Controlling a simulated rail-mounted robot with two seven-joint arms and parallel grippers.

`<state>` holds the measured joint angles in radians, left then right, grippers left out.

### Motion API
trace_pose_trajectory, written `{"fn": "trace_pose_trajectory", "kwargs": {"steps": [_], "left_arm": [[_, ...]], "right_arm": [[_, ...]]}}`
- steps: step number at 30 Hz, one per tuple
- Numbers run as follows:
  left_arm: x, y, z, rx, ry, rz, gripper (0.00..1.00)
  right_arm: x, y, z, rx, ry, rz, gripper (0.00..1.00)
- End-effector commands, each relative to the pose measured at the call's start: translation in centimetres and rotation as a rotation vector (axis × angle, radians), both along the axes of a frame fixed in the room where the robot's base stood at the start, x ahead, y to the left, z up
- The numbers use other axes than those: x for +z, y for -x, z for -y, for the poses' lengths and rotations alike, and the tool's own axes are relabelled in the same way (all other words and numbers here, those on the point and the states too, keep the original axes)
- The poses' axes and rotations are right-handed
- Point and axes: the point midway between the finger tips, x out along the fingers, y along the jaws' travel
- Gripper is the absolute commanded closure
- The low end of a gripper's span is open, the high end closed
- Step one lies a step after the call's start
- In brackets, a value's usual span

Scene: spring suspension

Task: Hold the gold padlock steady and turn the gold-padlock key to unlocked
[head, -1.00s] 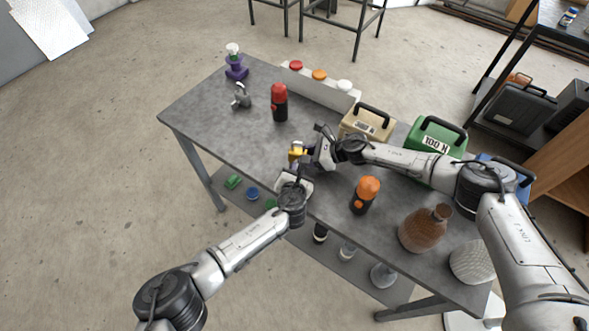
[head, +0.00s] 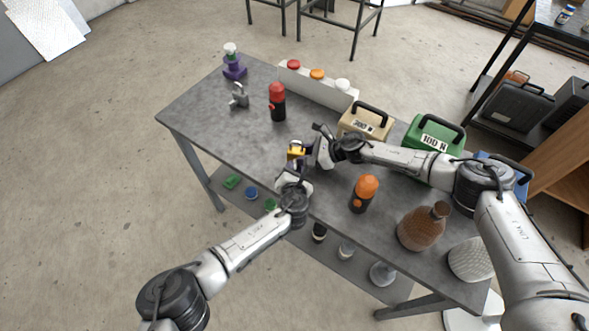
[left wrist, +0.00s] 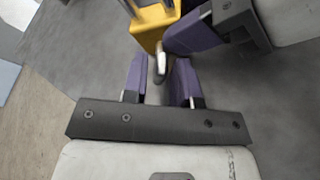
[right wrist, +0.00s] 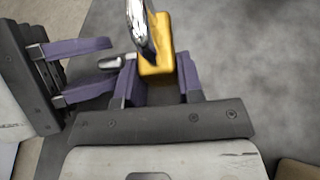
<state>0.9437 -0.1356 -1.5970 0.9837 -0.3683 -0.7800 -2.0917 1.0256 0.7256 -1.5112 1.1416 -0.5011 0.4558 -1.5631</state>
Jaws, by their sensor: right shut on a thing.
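The gold padlock (head: 296,148) is above the front part of the table, with its silver shackle (right wrist: 139,22) showing in the right wrist view. My right gripper (right wrist: 157,72) is shut on the padlock's body, one purple finger on each side. The gold-padlock key (left wrist: 160,64) sticks out of the padlock toward my left gripper (left wrist: 160,68). The left gripper's fingers are apart, with the key's end between their tips and a gap on the sides. The right wrist view also shows the key (right wrist: 110,63) at the left fingertips. The key's turn angle is hard to tell.
A silver padlock (head: 239,96), a red-topped bottle (head: 277,102) and a purple item (head: 234,68) stand at the back left. An orange-topped bottle (head: 363,194) stands right of my grippers. Labelled cases (head: 433,138) and a brown flask (head: 424,228) are further right. The table's left half is mostly clear.

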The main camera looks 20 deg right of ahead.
Motion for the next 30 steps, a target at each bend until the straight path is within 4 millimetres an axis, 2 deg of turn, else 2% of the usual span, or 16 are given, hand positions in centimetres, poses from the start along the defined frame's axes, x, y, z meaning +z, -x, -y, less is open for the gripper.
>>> {"fn": "trace_pose_trajectory", "kwargs": {"steps": [1,3,15,20,30], "left_arm": [[0.0,0.0,0.0,-0.001,0.001,0.0,0.69],[0.0,0.0,0.1,-0.001,0.001,0.0,0.62],[0.2,0.6,-0.1,-0.003,0.002,-0.001,0.62],[0.7,2.0,-0.8,-0.003,0.003,-0.001,0.62],[2.4,6.5,-2.6,-0.004,0.003,-0.001,0.62]], "right_arm": [[-0.2,0.1,0.1,0.0,0.002,-0.002,0.79],[-0.2,0.1,0.0,0.0,0.002,-0.002,0.79],[-0.2,0.1,0.0,0.0,0.002,-0.001,0.79],[-0.2,0.1,0.0,0.0,0.002,-0.001,0.79],[-0.2,0.1,0.0,0.0,0.002,-0.001,0.79]]}}
